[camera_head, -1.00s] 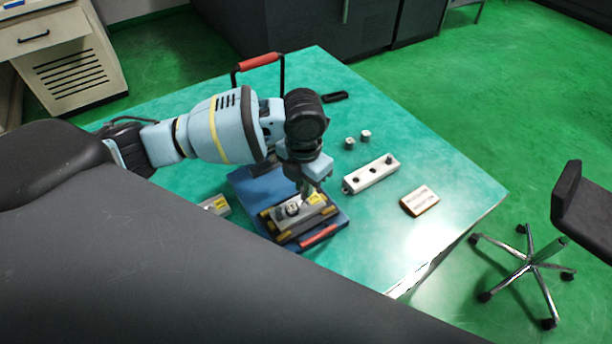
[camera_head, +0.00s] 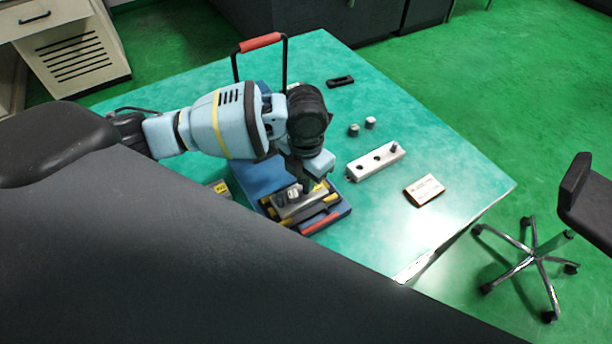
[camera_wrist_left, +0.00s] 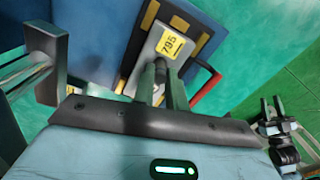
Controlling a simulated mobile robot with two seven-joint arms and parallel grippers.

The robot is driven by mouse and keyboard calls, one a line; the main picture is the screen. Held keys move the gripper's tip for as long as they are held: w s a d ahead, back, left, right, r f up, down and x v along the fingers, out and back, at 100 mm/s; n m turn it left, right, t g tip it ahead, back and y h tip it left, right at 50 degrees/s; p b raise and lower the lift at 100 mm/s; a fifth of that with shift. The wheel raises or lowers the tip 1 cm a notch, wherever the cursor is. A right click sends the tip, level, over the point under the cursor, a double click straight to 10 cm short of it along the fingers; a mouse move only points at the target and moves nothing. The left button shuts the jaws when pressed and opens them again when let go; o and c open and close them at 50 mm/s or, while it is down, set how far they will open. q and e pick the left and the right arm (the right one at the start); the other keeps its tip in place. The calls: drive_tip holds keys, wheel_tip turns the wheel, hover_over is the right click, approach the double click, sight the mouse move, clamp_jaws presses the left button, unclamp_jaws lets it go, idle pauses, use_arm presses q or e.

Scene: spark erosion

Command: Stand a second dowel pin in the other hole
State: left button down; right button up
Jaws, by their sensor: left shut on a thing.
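My right gripper (camera_wrist_left: 270,110) seems to show at the wrist view's right edge.
Two small grey cylinders (camera_head: 370,123) stand behind the bar. A small tan box (camera_head: 425,190) lies near the table's right edge. A red-topped handle (camera_head: 260,41) rises behind my arm. A black piece (camera_head: 340,81) lies at the back. The table's right side is mostly clear.

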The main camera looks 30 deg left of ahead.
use_arm(q)
drive_tip(key=shift+f, duration=0.2)
drive_tip(key=c, duration=1.3)
unclamp_jaws()
drive_tip(key=shift+c, duration=0.2)
drive_tip(key=shift+r, duration=0.1)
wheel_tip(320, 180, up, 8)
drive_tip(key=shift+f, duration=0.15)
